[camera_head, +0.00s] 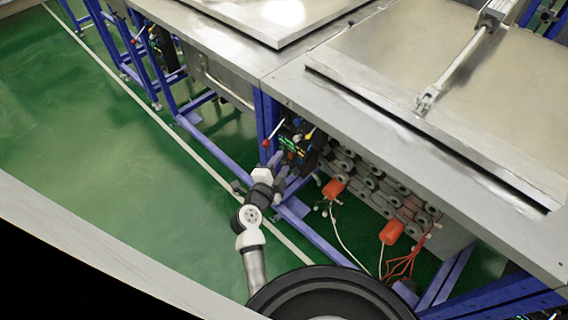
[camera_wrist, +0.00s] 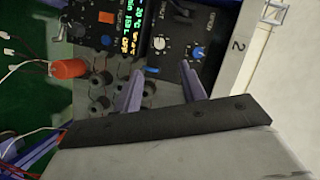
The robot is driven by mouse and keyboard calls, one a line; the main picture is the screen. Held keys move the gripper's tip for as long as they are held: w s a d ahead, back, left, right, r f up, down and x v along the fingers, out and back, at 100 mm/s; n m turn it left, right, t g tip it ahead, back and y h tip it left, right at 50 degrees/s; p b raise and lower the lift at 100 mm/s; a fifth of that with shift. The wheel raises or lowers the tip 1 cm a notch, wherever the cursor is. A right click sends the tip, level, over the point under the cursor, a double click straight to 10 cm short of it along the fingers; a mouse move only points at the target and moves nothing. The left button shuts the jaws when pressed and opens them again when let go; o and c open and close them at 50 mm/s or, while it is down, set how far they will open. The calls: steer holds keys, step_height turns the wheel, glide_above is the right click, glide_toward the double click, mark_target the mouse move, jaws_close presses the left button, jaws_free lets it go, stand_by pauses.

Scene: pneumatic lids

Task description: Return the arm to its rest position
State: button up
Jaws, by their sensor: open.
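My arm reaches up from the bottom middle of the head view, and my gripper (camera_head: 280,162) is in front of a control panel (camera_head: 298,143) under the bench. In the wrist view my gripper (camera_wrist: 163,82) shows two purple-grey fingers spread apart with nothing between them. Beyond the fingers is the control panel (camera_wrist: 182,30), with a lit display, knobs and an orange button. The fingers overlap the panel's edge in the picture, and I cannot tell whether they touch it.
A metal bench (camera_head: 395,125) carries a closed-looking lid (camera_head: 440,75) with a pneumatic cylinder (camera_head: 460,72). Blue frame legs (camera_head: 225,160) and orange parts with cables (camera_head: 391,232) are close to my arm. Green floor (camera_head: 110,160) lies open on the left.

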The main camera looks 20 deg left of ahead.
steer(key=shift+s, duration=0.45)
stand_by(0.3)
